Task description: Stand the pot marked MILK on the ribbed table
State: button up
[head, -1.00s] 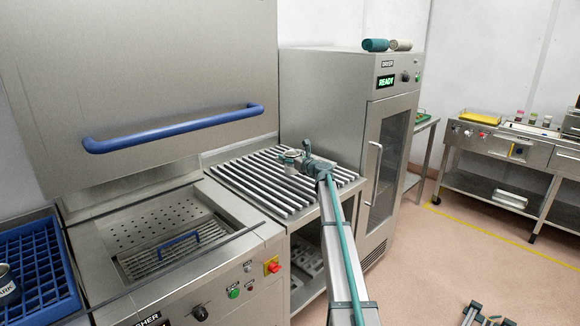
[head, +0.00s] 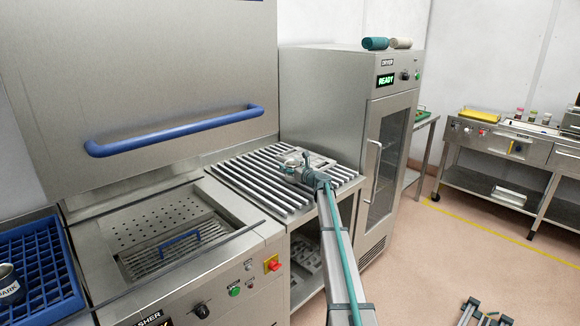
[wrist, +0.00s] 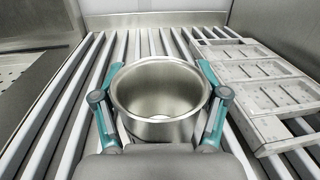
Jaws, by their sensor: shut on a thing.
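A round, open steel pot (wrist: 160,92) is between the teal fingers of my gripper (wrist: 160,108) in the wrist view. It is upright and empty inside. My gripper is shut on it. In the head view the gripper (head: 298,170) and the pot are over the ribbed table (head: 250,178). The pot is right above the bars, which also show in the wrist view (wrist: 78,112); I cannot tell whether its base touches them. No marking shows on the side I see, so MILK cannot be read.
A pale mould tray (wrist: 262,82) lies on the bars right of the pot. The bars on the left are clear. The dryer (head: 345,130) stands behind, the washer (head: 190,240) at left. Another pot, lettered "ARK" (head: 9,285), sits in the blue rack (head: 52,270).

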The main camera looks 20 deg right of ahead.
jog(key=shift+f, duration=0.15)
jog(key=o, duration=1.3)
jog(key=shift+r, duration=0.25)
jog(key=b+v, duration=0.2)
jog(key=v, duration=1)
jog(key=shift+f, duration=0.1)
jog(key=shift+s+b, duration=0.1)
jog(key=shift+b, duration=0.2)
